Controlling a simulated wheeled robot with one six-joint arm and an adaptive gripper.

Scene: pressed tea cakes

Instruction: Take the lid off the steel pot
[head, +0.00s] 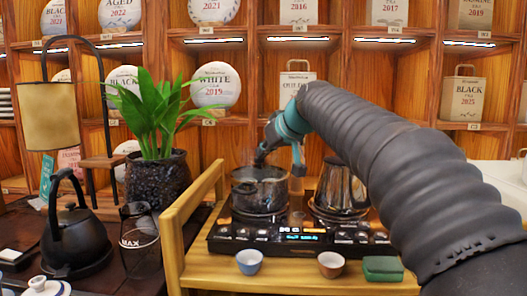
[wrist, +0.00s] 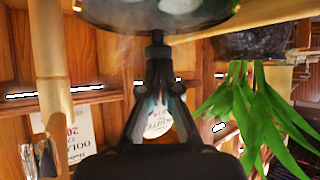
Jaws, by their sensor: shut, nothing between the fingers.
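The steel pot (head: 260,193) stands on the left plate of the black cooker in the head view, dark and reflective. My gripper (head: 262,158) is directly above it, fingers pointing down. In the wrist view my gripper (wrist: 158,65) is shut and empty. Its fingertips are close against a short dark knob (wrist: 158,38) below a dark, shiny round lid (wrist: 150,14), cut off by the top edge. I cannot tell whether the tips touch the knob. In the head view my gripper partly hides the pot's top, and the lid's seating is unclear.
A steel kettle (head: 341,186) stands close right of the pot on the cooker (head: 300,240). Two small cups (head: 249,262) and a green block (head: 383,268) lie in front. A wooden rail (head: 200,200) and potted plant (head: 152,180) are left; shelves stand behind.

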